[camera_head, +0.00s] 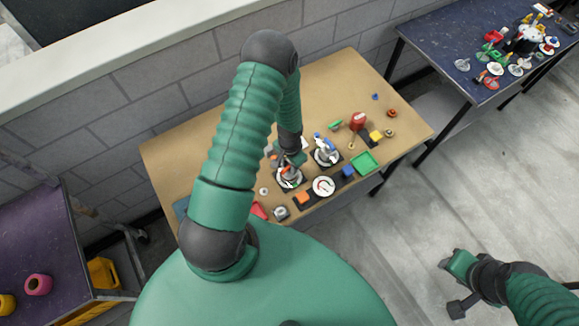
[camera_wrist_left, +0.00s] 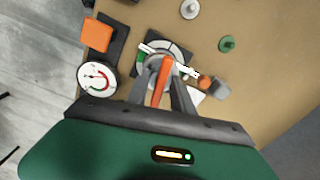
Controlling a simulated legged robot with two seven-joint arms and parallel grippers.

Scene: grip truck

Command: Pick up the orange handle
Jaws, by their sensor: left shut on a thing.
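The orange handle (camera_wrist_left: 160,82) shows in the left wrist view, standing over a round grey and white base (camera_wrist_left: 181,54). My left gripper (camera_wrist_left: 165,72) is shut on the handle, with a grey finger on each side of it. In the head view my left gripper (camera_head: 291,160) reaches down onto the tan table (camera_head: 190,150) beside the round fittings. The handle is mostly hidden there by the gripper. My right gripper (camera_head: 458,285) is at the lower right, above the floor and away from the table. Its finger opening is not clear.
A dial gauge (camera_head: 323,187) and an orange block (camera_head: 302,198) are close to the left gripper. A blue-handled fitting (camera_head: 326,152), a green tray (camera_head: 364,162) and a red part (camera_head: 358,121) stand to the right. The table's back left is bare.

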